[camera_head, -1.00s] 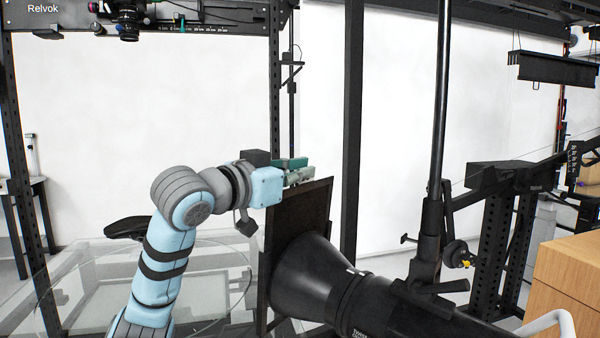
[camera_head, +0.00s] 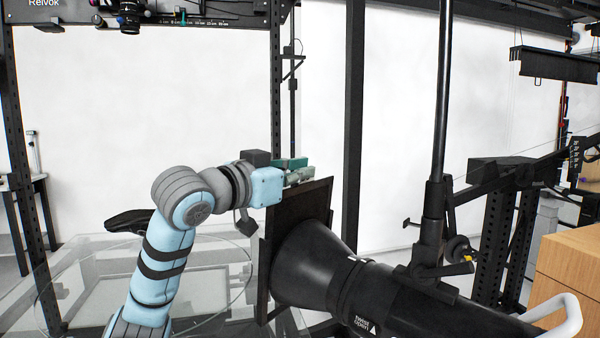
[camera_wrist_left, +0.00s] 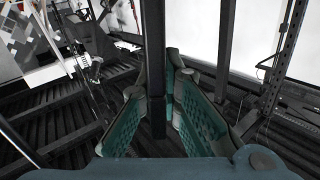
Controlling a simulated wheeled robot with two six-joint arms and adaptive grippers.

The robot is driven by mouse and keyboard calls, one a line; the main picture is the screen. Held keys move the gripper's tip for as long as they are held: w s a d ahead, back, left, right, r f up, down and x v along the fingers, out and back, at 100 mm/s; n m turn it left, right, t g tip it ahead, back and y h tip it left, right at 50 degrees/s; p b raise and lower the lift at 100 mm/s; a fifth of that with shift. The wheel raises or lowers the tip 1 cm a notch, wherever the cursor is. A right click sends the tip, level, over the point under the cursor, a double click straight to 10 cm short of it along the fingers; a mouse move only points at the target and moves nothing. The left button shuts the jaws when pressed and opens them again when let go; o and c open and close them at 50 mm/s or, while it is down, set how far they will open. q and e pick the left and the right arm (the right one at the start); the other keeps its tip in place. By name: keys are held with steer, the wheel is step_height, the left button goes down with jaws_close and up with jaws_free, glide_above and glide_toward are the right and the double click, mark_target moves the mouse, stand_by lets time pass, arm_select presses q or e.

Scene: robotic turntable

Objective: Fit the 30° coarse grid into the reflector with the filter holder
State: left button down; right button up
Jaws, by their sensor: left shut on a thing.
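A black flared reflector (camera_head: 307,262) points left on a black lamp body (camera_head: 385,305). A dark, thin square panel (camera_head: 302,204), which looks like the grid or filter holder, stands upright at the reflector's wide mouth. The cone hides much of its lower part. My left gripper (camera_head: 300,174) is shut on the panel's top edge from the left. In the left wrist view my teal fingers (camera_wrist_left: 168,85) stand on both sides of a dark upright edge (camera_wrist_left: 155,40). I cannot tell whether the panel touches the reflector or is seated. My right gripper is not in view.
A black stand pole (camera_head: 441,110) with a clamp rises by the lamp. A clear round turntable (camera_head: 200,300) lies below my arm. A wooden box (camera_head: 575,265) stands at the right. Black rack posts (camera_head: 352,120) stand behind.

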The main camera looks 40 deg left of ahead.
mark_target(297, 213)
arm_select(q)
steer(key=shift+a+f+b, duration=0.2)
steer(key=shift+f+b, duration=1.4)
steer(key=shift+f, duration=0.1)
steer(key=shift+a+f+b, duration=0.15)
steer(key=shift+f+b, duration=1.4)
steer(key=shift+f, duration=0.1)
steer(key=c, duration=1.7)
jaws_free()
steer(key=shift+r, duration=0.1)
step_height(297, 213, up, 10)
steer(key=shift+d, duration=0.1)
